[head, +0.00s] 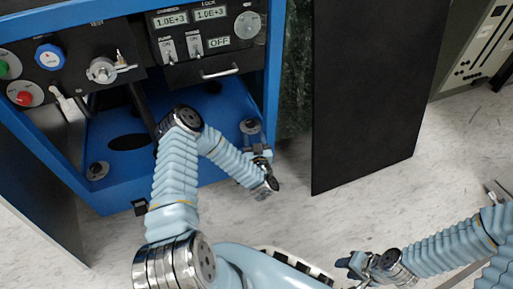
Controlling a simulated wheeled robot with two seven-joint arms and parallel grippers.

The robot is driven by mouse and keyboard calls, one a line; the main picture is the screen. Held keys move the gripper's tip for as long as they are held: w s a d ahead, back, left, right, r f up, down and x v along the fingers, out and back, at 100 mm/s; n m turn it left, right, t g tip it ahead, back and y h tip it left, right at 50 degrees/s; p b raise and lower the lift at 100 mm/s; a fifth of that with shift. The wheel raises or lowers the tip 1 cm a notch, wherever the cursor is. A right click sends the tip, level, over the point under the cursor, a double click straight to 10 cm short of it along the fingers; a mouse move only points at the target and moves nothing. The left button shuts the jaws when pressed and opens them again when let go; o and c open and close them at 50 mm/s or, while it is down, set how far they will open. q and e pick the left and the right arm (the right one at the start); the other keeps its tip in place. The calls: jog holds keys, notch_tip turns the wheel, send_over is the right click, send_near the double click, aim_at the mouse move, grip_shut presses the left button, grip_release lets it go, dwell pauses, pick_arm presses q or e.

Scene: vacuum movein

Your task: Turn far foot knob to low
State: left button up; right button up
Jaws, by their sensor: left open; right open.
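The blue cabinet (190,185) stands at the upper left with its lower bay open. My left gripper (260,152) is open and empty, just below the right foot knob in the picture. I cannot tell whether it touches the knob. My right gripper (347,265) is open and empty over the floor at the bottom right, away from the cabinet.
A control panel with displays (210,14), a drawer handle (220,73), a valve lever (102,70) and a blue knob (49,56) is above the bay. A black open door panel (370,90) stands to the right. The marble floor (340,215) between is clear.

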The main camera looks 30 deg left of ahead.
pick_arm(q)
jog(key=p+v, duration=0.6)
jog(key=p, duration=0.4)
jog(key=shift+s+d, duration=0.25)
jog(key=shift+s, duration=0.1)
